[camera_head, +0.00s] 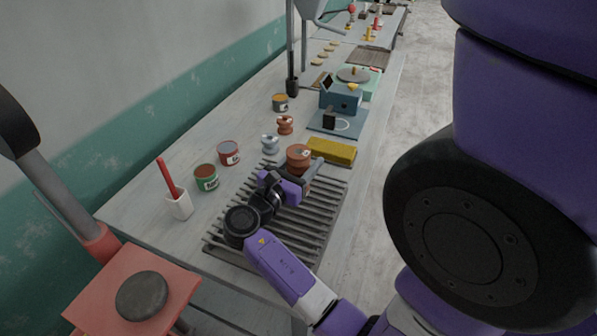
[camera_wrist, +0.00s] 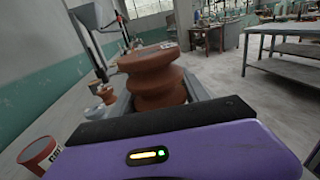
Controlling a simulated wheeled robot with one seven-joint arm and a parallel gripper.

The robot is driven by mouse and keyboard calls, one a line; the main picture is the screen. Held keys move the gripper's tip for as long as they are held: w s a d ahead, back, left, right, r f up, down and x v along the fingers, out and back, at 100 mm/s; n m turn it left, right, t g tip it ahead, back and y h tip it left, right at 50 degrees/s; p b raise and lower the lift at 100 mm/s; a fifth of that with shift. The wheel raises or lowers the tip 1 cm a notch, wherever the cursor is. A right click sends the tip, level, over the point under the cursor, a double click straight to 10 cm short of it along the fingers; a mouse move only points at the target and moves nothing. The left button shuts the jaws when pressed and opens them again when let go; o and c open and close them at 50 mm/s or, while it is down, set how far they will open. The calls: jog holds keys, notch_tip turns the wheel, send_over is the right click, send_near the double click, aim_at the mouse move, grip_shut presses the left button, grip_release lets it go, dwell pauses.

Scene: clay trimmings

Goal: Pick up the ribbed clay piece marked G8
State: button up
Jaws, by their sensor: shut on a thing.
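A ribbed reddish-brown clay piece (camera_head: 298,155) is at the far end of my arm in the head view. It fills the middle of the wrist view (camera_wrist: 155,80), upright, with a pale label on its top that is too small to read. My gripper (camera_wrist: 157,98) is shut on it, one finger on each side. In the head view my gripper (camera_head: 312,172) is over the far end of the slatted rack (camera_head: 235,215). I cannot tell whether the piece touches the rack. A smaller ribbed brown piece (camera_head: 285,124) and a pale grey one (camera_head: 269,144) stand beyond it on the table.
A yellow block (camera_head: 332,151) lies close right of the held piece. Cans (camera_head: 229,153) (camera_head: 206,177) and a white cup with a red stick (camera_head: 178,203) stand along the left. A blue machine (camera_head: 341,97) stands farther back. The table between cans and rack is clear.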

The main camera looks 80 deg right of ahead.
grip_shut()
jog(key=shift+r, duration=0.2)
